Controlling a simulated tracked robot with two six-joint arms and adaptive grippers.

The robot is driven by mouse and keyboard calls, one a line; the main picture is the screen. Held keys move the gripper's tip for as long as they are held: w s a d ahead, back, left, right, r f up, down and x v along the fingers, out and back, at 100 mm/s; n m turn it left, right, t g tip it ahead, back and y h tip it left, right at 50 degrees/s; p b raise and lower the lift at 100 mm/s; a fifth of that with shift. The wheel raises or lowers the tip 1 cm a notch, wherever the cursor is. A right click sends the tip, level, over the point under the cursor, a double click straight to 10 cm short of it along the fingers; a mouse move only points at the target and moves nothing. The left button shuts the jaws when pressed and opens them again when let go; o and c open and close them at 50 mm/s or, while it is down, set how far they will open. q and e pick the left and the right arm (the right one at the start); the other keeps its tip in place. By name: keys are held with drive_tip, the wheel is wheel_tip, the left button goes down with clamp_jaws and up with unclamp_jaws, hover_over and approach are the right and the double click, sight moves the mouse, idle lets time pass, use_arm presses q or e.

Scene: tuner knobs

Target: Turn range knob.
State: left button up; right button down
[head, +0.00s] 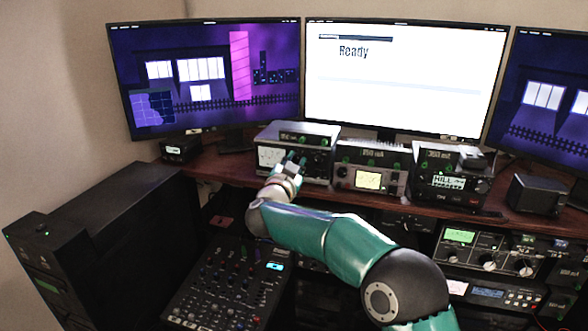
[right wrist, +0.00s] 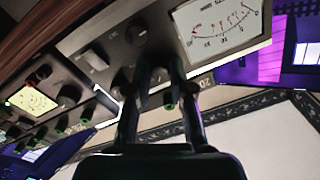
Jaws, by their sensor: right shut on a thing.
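The tuner (head: 299,134) is a grey box with a light meter on the left of its front, standing on the wooden shelf under the two left screens. In the right wrist view its white needle meter (right wrist: 222,28) shows beside several dark knobs. My right gripper (head: 293,159) reaches the tuner's front, and its fingers (right wrist: 159,80) are shut on a small dark knob beside the meter. The fingers mostly hide that knob, and I cannot read its label. Another dark knob (right wrist: 136,35) is close beside the fingers. My left gripper is not in view.
A second box with a yellow display (head: 368,180) and a black radio (head: 452,180) stand to the right on the wooden shelf (head: 225,166). A black cabinet (head: 110,235) stands at the left.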

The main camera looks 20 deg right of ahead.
drive_tip(key=shift+r+m, duration=0.1)
drive_tip(key=shift+m, duration=0.4)
drive_tip(key=c, duration=1)
unclamp_jaws()
drive_tip(key=v, duration=1.2)
